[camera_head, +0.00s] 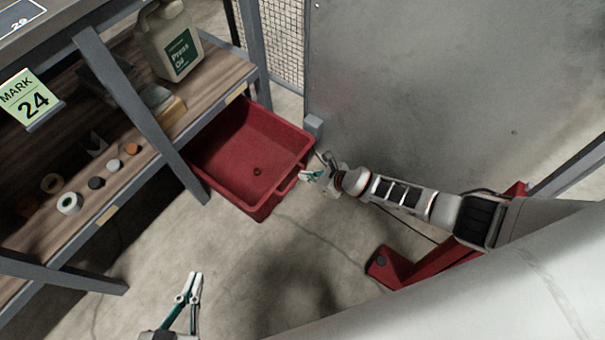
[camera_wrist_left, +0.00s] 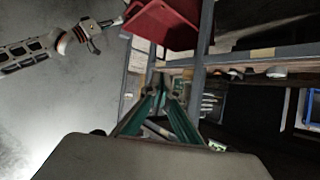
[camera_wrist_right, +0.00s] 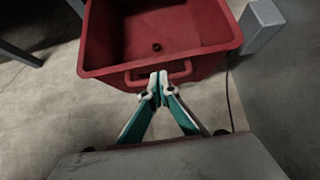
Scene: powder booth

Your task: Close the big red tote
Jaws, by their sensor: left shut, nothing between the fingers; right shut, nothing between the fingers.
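The big red tote (camera_head: 236,150) is pulled out from under the shelf at the upper middle of the head view, with its open top showing. A small dark round thing (camera_head: 257,171) lies inside on its floor. My right gripper (camera_head: 306,175) is shut at the tote's front handle. In the right wrist view its fingertips (camera_wrist_right: 158,82) are at the handle bar (camera_wrist_right: 158,73); I cannot tell whether they touch it. My left gripper (camera_head: 196,275) is shut and empty, well below the tote, in front of the shelf. The tote also shows in the left wrist view (camera_wrist_left: 172,22).
The shelf (camera_head: 222,72) holds a Press Oil jug (camera_head: 172,42), tape rolls (camera_head: 69,203) and small items. A shelf post (camera_head: 140,115) stands left of the tote. A grey metal panel (camera_head: 420,90) is on the right.

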